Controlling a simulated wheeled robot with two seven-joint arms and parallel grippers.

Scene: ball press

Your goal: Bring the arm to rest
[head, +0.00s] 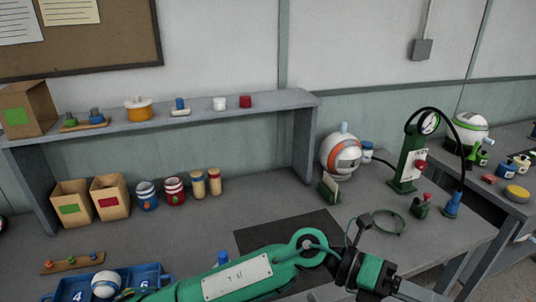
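A green arm of mine comes in from the lower left and reaches across the front of the bench. Its wrist ends in the grey parts of my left gripper (412,292) at the bottom edge, right of centre. The fingertips are cut off or too small to read, so I cannot tell if it is open or shut. I see nothing held in it. My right gripper is not in view.
A blue tray (150,273) with a white ball (106,284) is at lower left. A dark mat (285,232) lies behind my arm. A grey shelf (200,109) holds small parts. Cardboard bins (110,197) and several cans stand under it. A green ring (388,226) lies right of the mat.

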